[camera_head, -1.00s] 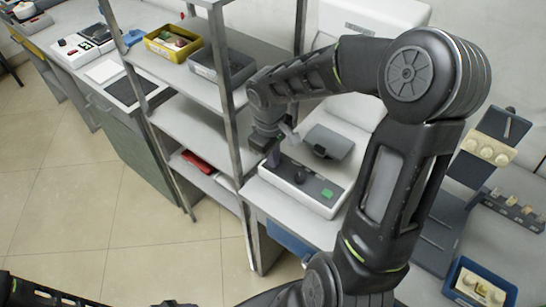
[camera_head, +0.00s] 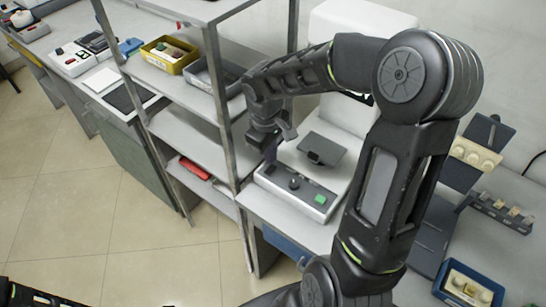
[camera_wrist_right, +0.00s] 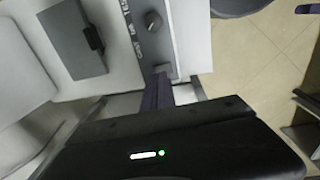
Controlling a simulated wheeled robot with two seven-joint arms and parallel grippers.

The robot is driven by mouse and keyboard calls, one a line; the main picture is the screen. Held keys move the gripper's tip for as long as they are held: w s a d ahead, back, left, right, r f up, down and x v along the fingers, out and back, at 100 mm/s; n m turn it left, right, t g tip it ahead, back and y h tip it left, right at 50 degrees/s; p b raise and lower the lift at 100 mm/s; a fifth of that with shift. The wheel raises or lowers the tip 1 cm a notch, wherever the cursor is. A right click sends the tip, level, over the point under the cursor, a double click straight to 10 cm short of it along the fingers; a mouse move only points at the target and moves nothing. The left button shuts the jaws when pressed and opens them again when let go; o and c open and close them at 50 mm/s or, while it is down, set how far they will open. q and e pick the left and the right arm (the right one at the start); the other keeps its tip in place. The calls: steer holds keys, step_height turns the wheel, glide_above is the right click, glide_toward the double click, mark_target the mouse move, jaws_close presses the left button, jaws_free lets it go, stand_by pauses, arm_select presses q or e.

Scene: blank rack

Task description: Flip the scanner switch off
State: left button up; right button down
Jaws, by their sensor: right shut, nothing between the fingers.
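The scanner is a white machine with a dark tilted flap (camera_head: 321,149) and a low front control panel (camera_head: 308,190). The panel carries a dark round knob (camera_head: 294,183) and a green button (camera_head: 320,199). My right gripper (camera_head: 270,157) is shut and empty, pointing down at the panel's left end. In the right wrist view its fingers (camera_wrist_right: 157,92) reach to the panel's end, near the knob (camera_wrist_right: 153,21). The switch is not clearly seen; the fingers may hide it. I cannot tell whether they touch the panel. My left gripper is out of view.
A metal shelf rack (camera_head: 223,125) stands just left of the scanner, its post close to my right gripper. It holds a yellow bin (camera_head: 168,66) and a red item (camera_head: 195,169). A blue tray (camera_head: 442,290) sits on the bench at right. The floor at left is clear.

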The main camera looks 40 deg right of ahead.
mark_target(268, 173)
step_height(268, 173, up, 10)
steer(key=a+b, duration=0.1)
steer(key=shift+b, duration=0.3)
steer(key=shift+s, duration=0.1)
